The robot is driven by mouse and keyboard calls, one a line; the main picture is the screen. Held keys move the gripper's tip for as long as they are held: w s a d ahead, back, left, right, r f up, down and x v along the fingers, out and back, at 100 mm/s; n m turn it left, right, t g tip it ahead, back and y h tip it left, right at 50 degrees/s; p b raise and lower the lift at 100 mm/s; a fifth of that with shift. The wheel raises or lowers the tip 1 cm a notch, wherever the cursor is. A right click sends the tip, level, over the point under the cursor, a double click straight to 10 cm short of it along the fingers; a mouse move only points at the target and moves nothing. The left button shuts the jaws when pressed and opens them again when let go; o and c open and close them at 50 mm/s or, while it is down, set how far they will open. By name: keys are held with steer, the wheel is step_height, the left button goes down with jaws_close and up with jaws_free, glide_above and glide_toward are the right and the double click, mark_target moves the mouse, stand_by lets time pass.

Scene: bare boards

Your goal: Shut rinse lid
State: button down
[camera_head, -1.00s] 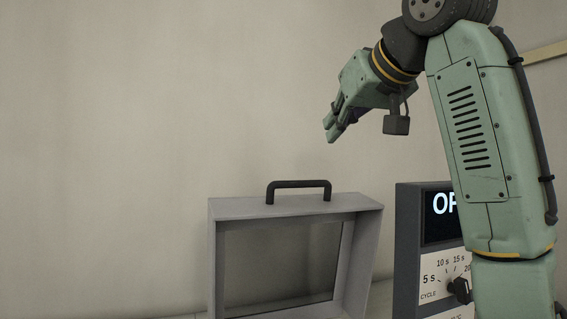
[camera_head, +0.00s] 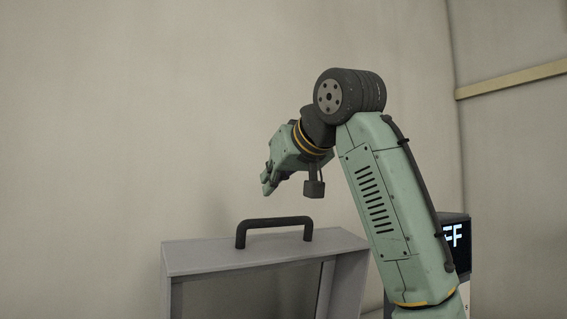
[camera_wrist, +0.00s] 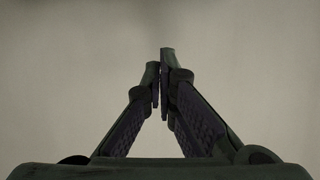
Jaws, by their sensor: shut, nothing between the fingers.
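The rinse lid (camera_head: 262,251) is a grey, box-like frame standing upright with a darker panel inside. A black bar handle (camera_head: 273,222) sits on its top edge. The lower part of the lid is cut off by the picture's bottom. My gripper (camera_head: 266,189) is in the air above the handle, apart from it, pointing down and to the left. In the wrist view my gripper (camera_wrist: 160,75) has its fingers together with nothing between them, and only plain wall behind.
A dark control box (camera_head: 459,243) with a lit display ending in "FF" stands to the right, partly hidden behind my arm. A pale wall (camera_head: 120,110) fills the back. A wooden strip (camera_head: 510,78) runs along the right wall. The air left of the lid is clear.

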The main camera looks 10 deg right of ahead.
steer(key=f, duration=0.2)
steer(key=shift+w+a+f, duration=0.1)
steer(key=shift+w+f, duration=0.2)
steer(key=shift+s+d+f+p, duration=0.2)
steer(key=shift+s+p, duration=0.1)
steer(key=shift+s+f, duration=0.3)
steer(key=shift+f, duration=0.1)
